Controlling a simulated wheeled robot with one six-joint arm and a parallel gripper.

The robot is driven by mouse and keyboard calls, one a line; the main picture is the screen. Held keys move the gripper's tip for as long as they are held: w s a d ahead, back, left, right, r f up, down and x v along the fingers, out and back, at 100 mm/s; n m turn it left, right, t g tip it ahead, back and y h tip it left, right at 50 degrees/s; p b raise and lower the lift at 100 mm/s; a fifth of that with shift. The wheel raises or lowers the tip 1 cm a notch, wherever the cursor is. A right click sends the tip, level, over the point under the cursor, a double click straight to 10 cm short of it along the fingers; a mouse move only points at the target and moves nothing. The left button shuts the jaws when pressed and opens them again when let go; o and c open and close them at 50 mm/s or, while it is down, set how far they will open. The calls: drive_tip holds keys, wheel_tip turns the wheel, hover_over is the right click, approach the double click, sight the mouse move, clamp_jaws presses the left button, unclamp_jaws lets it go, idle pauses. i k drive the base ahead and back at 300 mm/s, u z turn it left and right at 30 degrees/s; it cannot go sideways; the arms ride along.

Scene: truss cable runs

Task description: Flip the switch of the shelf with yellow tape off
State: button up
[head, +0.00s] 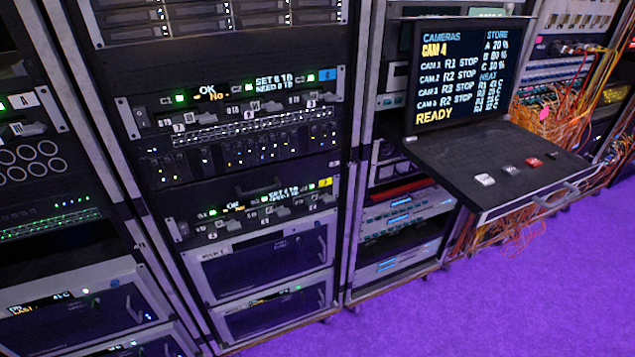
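The unit with a yellow tag (325,183) at its right end is a black panel (250,212) low in the middle rack. It carries green lights, a small lit display (282,194) and a row of small grey levers. A switch-like part (182,229) sits at its left end; its position is too small to tell. A similar panel (235,97) higher in the same rack has a blue tag (327,75), an "OK" display and the same kind of levers. My gripper is not in view.
A pull-out console (500,165) with a screen (462,75) and several buttons juts out at the right. Orange cables (555,125) hang behind it. Another rack (50,200) stands at the left. The purple floor (470,300) is clear at the lower right.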

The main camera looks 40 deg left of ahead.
sight(185, 229)
drive_tip(key=z, duration=0.2)
drive_tip(key=i, duration=0.4)
drive_tip(key=u, duration=2.35)
drive_tip(key=k, duration=0.5)
drive_tip(key=u, duration=1.75)
drive_tip(key=i, duration=1.05)
drive_tip(key=z, duration=2.3)
